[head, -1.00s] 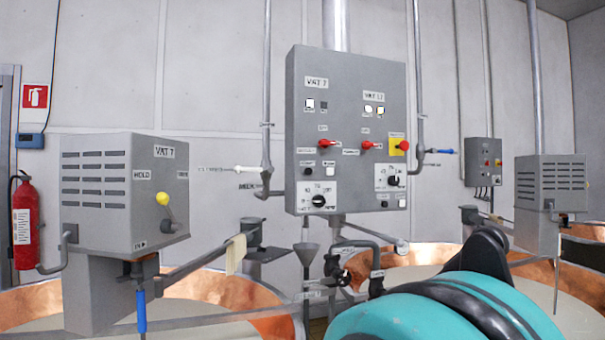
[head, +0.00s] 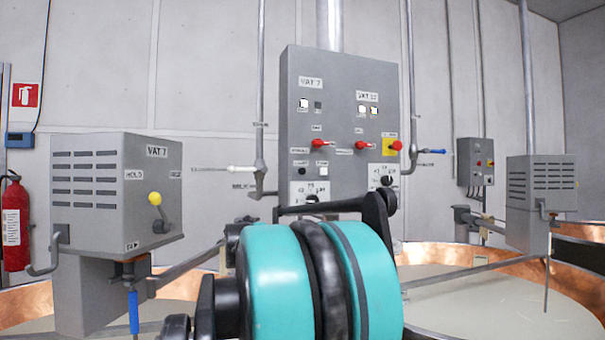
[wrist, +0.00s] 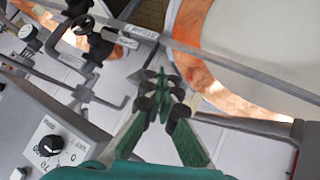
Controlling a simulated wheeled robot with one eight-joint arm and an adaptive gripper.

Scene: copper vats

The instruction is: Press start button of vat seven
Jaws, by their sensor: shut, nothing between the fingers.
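The grey control panel (head: 345,110) hangs on the wall in the head view, with a VAT 7 label at its upper left. Below that label are a white square light, a red switch (head: 318,143), small buttons (head: 301,171) and a dial partly hidden by my arm. Which button is start is too small to read. In the wrist view the panel's edge (wrist: 25,115) is at lower left, with a black dial (wrist: 50,146) on a white plate. My gripper (wrist: 162,85) is shut and empty, to the right of the panel, apart from it. The head view does not clearly show my fingers.
A grey VAT 7 box (head: 150,200) with a yellow knob stands at left. Copper vat rims (head: 500,255) lie below. Pipes and valves (wrist: 100,50) run beside the panel in the wrist view. A fire extinguisher (head: 14,225) hangs at far left.

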